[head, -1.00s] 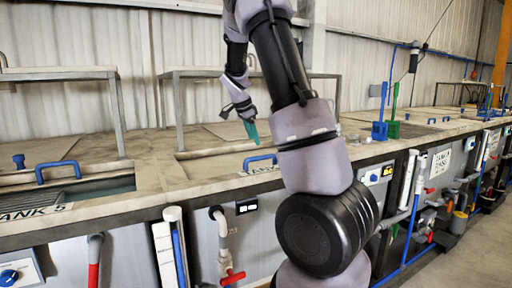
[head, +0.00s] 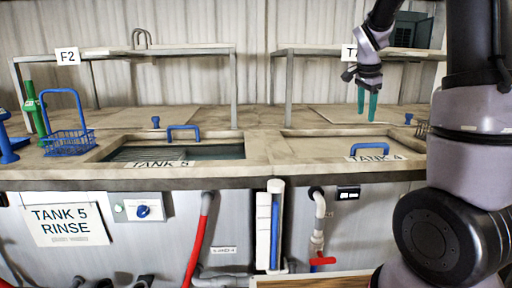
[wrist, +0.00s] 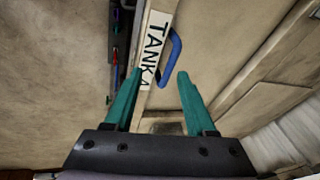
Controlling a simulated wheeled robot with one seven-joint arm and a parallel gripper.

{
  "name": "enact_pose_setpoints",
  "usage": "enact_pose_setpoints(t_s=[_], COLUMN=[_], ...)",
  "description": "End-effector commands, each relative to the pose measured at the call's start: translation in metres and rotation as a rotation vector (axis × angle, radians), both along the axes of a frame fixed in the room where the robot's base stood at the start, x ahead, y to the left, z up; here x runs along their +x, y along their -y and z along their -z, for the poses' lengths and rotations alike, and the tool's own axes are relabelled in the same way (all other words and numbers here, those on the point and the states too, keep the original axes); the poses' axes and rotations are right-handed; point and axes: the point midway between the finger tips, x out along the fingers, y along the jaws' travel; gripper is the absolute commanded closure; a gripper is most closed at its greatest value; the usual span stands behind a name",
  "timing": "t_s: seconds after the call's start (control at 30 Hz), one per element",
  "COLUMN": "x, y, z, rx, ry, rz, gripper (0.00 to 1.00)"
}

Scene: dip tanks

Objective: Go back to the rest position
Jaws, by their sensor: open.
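My gripper (head: 367,104) hangs above the closed lid of tank 4 at the right of the head view, fingers pointing down. Its two teal fingers are apart with nothing between them. In the wrist view my gripper (wrist: 160,92) is also open and empty. Beyond its fingertips are the tank 4 label (wrist: 155,45) and the blue lid handle (wrist: 171,60), not touched. The same blue handle (head: 370,148) shows in the head view below and in front of the fingers.
Tank 5 (head: 225,152) stands open with dark liquid visible. A blue wire basket (head: 70,142) with a tall handle stands on the counter at the left, beside a green stand (head: 36,108). Metal shelf frames (head: 235,90) rise behind the tanks.

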Motion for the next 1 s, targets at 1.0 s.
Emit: enact_pose_setpoints(t_s=[1.0], x=[-0.251], y=[-0.136], z=[-0.075], rx=[-0.098], ry=[0.306], rz=[-0.995], gripper=[0.44])
